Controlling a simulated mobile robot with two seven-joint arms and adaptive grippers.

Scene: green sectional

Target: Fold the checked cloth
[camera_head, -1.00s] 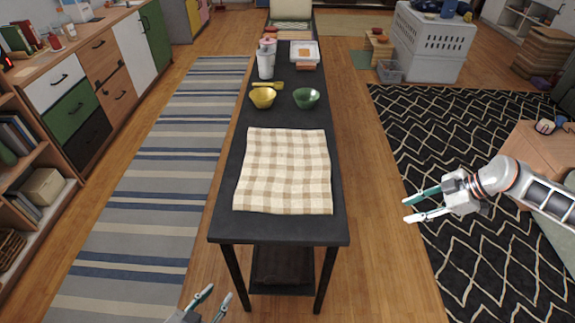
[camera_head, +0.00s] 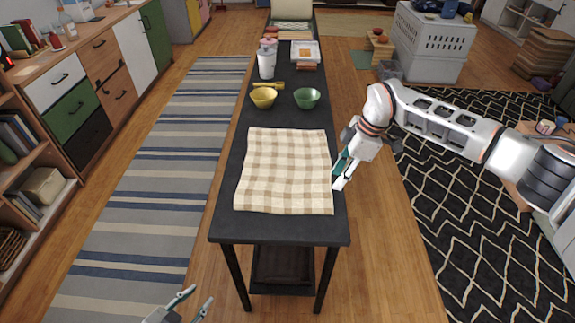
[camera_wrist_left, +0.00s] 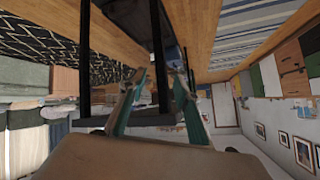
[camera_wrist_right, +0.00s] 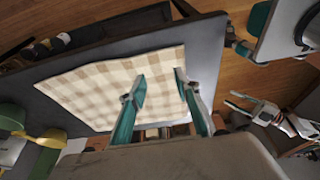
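The checked cloth (camera_head: 285,170), cream and tan, lies flat and spread out on the near end of the dark table (camera_head: 228,228). It also shows in the right wrist view (camera_wrist_right: 105,85). My right gripper (camera_head: 342,172) is at the cloth's right edge, fingers pointing down. In the right wrist view its two teal fingers (camera_wrist_right: 160,78) are apart, one over the cloth and the other near its edge; I cannot tell whether they touch it. My left gripper (camera_head: 195,300) is open and empty, low in front of the table, and its spread fingers show in the left wrist view (camera_wrist_left: 158,78).
Behind the cloth stand a yellow bowl (camera_head: 263,98), a green bowl (camera_head: 306,98), a yellow-handled utensil (camera_head: 268,86), a white cup (camera_head: 266,66) and a white tray (camera_head: 305,51). Narrow dark strips of bare tabletop border the cloth.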

